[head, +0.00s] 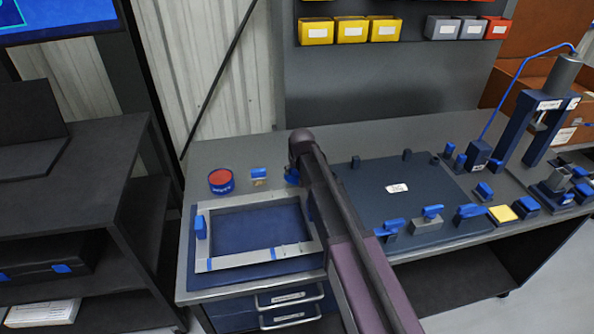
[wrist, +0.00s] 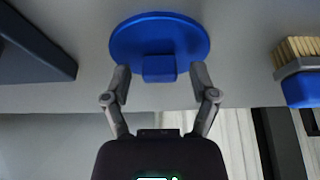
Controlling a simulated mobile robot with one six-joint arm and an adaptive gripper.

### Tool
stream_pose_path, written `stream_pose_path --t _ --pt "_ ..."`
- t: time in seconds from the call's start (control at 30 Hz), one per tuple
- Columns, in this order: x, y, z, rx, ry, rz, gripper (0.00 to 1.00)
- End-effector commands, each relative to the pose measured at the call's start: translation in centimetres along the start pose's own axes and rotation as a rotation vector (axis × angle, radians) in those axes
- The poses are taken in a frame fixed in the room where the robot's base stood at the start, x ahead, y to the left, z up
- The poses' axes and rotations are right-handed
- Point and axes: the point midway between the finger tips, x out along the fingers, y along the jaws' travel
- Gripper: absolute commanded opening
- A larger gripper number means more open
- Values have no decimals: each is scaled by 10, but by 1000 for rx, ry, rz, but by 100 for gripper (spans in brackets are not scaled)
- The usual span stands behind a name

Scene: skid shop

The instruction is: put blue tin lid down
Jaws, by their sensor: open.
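The blue tin lid (wrist: 159,38) is a round disc with a block-shaped knob, and it appears to lie flat on the grey bench top in the wrist view. My gripper (wrist: 160,78) is open, with one finger on each side of the knob and a gap visible on both sides. In the head view a bit of blue that looks like the lid (head: 291,175) shows beside the end of my arm, which hides the rest and my fingers. An open blue tin (head: 221,181) with red inside stands on the bench to the left.
A blue-handled brush (head: 259,174) lies between the tin and the lid; its bristles show in the wrist view (wrist: 298,50). A grey frame (head: 235,263) lies in front. A dark fixture plate (head: 350,185) with blue clamps is to the right.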

Motion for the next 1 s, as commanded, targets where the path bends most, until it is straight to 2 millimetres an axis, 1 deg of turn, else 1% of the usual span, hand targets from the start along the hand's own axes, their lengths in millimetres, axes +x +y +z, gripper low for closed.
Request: stream_pose_path --t 0.27,0.47,0.67,1.0 --pt "-1 0 -1 0 0 0 76" --pt "-9 0 -2 0 0 0 76" --pt "-24 0 -2 0 0 0 76" --pt "-54 0 -2 1 0 0 76"
